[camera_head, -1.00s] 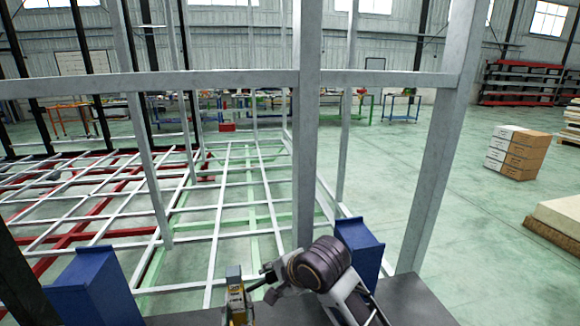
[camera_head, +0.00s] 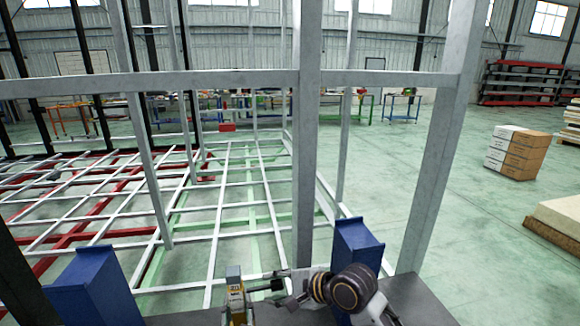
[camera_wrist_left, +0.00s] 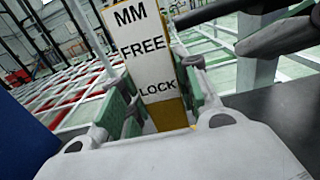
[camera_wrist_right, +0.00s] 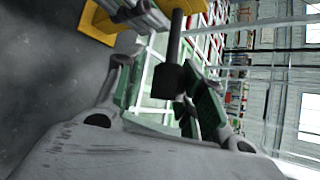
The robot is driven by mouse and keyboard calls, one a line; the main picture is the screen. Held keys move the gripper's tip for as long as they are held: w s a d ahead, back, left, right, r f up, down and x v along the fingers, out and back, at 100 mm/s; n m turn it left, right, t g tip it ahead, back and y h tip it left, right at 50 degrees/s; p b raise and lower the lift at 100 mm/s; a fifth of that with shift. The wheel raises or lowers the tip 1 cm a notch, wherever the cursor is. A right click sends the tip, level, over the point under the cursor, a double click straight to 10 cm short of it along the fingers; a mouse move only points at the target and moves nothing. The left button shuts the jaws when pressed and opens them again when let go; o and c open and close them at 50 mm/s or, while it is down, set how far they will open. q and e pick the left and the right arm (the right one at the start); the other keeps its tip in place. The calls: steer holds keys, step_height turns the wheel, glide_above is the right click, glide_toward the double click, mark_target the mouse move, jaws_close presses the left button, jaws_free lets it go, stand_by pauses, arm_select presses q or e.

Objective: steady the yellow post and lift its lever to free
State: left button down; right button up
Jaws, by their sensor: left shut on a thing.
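The yellow post (camera_head: 236,303) stands at the bottom middle of the head view. In the left wrist view its white plate (camera_wrist_left: 145,50) reads "MM", "FREE" and "LOCK". My left gripper (camera_wrist_left: 158,112) is shut on the post, with a green-padded finger on each side. The dark lever (camera_wrist_right: 172,75) sticks out from the post toward my right gripper (camera_wrist_right: 165,97). The right fingers are apart, one on each side of the lever's thick black end, with gaps visible. The right gripper (camera_head: 290,284) also shows right of the post in the head view. The lever's pivot is not clear.
Blue blocks (camera_head: 90,288) and (camera_head: 357,258) stand left and right of the post. A grey upright (camera_head: 305,150) and crossbar of the frame rise just behind. The white chassis grid (camera_head: 230,200) lies beyond. Dark bench surface (camera_head: 415,300) is bare at the right.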

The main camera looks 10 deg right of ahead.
steer(key=shift+a+f+m+t+y, duration=0.4)
steer(key=shift+f+m+y, duration=0.25)
steer(key=shift+f+y, duration=0.3)
steer(key=shift+a+f+m+t+y, duration=0.4)
steer(key=shift+f+m+y, duration=0.35)
steer(key=shift+y, duration=0.45)
steer(key=shift+a+f+m+t+y, duration=0.3)
steer(key=shift+f+m+t+y, duration=0.25)
steer(key=shift+f+y, duration=0.4)
steer(key=v, duration=1.2)
step_height(320, 180, up, 18)
steer(key=n+t+y, duration=0.2)
steer(key=n+t, duration=0.1)
steer(key=n, duration=0.1)
glide_above(278, 283)
steer(key=d+r+n+t+h, duration=0.1)
steer(key=d+r+n+t, duration=0.2)
steer(key=r+t, duration=0.6)
steer(key=shift+w+r+n+h, duration=0.35)
steer(key=shift+w+r+h, duration=0.1)
steer(key=shift+r, duration=6.55)
steer(key=shift+d+t, duration=0.1)
steer(key=shift+t, duration=0.15)
steer(key=o, duration=0.3)
